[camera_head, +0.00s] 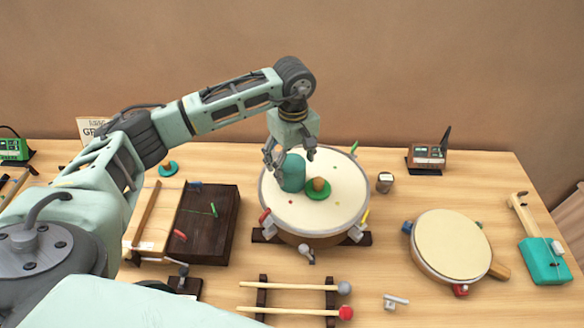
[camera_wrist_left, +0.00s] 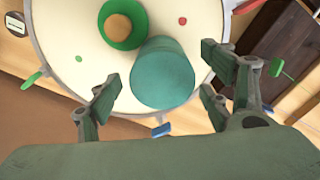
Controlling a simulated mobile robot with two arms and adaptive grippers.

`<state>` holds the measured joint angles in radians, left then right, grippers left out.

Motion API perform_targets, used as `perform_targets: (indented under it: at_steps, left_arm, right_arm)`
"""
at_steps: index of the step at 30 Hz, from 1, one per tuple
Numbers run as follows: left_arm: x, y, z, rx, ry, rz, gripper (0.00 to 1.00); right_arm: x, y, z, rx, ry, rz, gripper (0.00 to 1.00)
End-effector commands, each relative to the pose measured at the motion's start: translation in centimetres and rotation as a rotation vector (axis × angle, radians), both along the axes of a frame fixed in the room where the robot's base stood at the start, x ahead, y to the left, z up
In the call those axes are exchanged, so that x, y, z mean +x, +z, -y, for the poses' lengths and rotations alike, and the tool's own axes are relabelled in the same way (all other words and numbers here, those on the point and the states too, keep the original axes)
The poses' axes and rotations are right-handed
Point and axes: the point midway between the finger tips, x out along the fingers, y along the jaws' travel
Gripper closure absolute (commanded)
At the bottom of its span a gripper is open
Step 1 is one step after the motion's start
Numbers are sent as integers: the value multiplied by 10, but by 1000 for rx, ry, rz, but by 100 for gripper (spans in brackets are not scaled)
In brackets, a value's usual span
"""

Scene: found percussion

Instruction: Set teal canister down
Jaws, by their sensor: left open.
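The teal canister (camera_head: 292,173) stands on the cream head of the large drum (camera_head: 338,207) in the head view, left of the drumhead's centre. It touches or nearly touches a green dish (camera_head: 318,192) with a brown knob in it. My left gripper (camera_head: 291,158) is open above and around the canister's top. In the left wrist view the teal canister (camera_wrist_left: 163,75) lies ahead of the spread fingers of the left gripper (camera_wrist_left: 158,98), with gaps on both sides. My right gripper is not in view.
A dark wooden box (camera_head: 210,225) stands left of the drum. Two mallets (camera_head: 290,312) lie on a rack in front. A smaller drum (camera_head: 450,245) sits at right, and a small cup (camera_head: 385,182) stands beside the large drum. Bare table lies between the drums.

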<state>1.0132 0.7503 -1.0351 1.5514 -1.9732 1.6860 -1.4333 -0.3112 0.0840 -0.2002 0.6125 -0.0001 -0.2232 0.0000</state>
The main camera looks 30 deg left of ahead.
Motion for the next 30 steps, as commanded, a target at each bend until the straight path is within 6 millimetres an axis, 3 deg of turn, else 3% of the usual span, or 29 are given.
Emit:
perform_targets:
  at_steps: [1,6,14,30]
  left_arm:
    - [-2,-4,0,0,1,-7,27]
    - [-1,-25,0,0,0,-2,27]
    - [0,-28,-1,1,-1,1,28]
    - [0,-28,-1,1,0,1,75]
  right_arm:
    - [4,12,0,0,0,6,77]
    - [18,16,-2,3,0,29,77]
    - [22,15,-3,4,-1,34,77]
    - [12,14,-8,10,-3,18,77]
